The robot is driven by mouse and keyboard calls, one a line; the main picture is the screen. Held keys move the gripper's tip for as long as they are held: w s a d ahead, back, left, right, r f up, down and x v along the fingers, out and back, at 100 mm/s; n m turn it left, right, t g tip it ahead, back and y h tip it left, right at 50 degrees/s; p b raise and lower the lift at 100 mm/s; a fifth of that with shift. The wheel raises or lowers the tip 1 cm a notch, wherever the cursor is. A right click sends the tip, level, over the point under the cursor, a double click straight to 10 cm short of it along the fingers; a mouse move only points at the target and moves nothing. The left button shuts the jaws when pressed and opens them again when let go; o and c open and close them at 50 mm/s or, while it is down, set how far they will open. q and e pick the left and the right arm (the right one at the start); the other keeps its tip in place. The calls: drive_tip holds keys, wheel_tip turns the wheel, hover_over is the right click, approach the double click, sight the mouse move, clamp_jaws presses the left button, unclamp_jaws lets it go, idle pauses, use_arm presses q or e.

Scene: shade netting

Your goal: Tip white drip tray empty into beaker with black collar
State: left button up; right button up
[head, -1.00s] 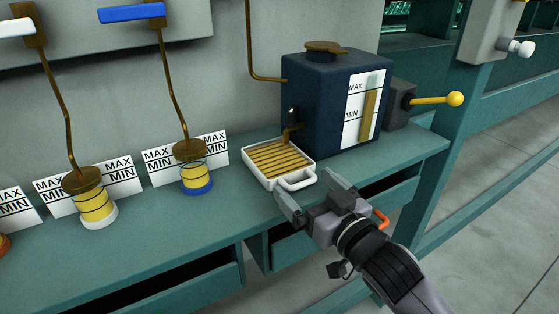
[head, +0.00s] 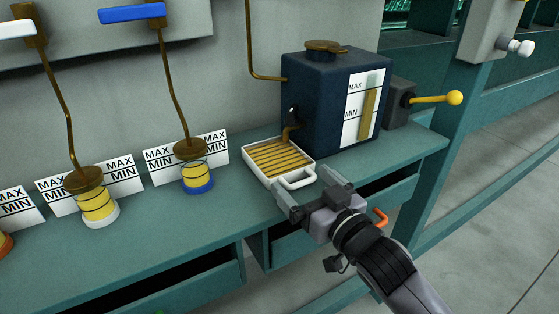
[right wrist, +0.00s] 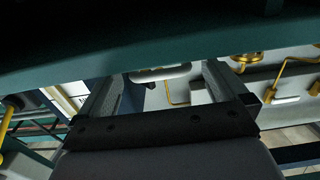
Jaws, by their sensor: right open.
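The white drip tray (head: 252,170) sits on the bench under the dark blue tank's spout. It has dark slats over yellow and a white loop handle (head: 299,180) towards me. My right gripper (head: 304,184) is open at the handle, its fingers on either side of it. In the right wrist view the open fingers (right wrist: 160,78) have the white handle (right wrist: 160,73) between them, apart from both. A beaker with a white base (head: 101,218) and one with a blue base (head: 198,187) hold yellow liquid. I cannot make out a black collar on a beaker. My left gripper is out of view.
The dark blue tank (head: 315,98) stands behind the tray, with a yellow-knobbed lever (head: 453,97) to its right. MIN/MAX cards (head: 215,150) stand behind the beakers. The green bench (head: 165,235) is clear in front of them.

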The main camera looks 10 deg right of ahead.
drive_tip(key=shift+r, duration=0.1)
drive_tip(key=c, duration=1.4)
drive_tip(key=p+v, duration=0.2)
drive_tip(key=v, duration=0.8)
drive_tip(key=shift+r, duration=0.25)
wheel_tip(320, 180, up, 6)
drive_tip(key=p, duration=0.5)
idle(0.8)
drive_tip(key=shift+d, duration=0.1)
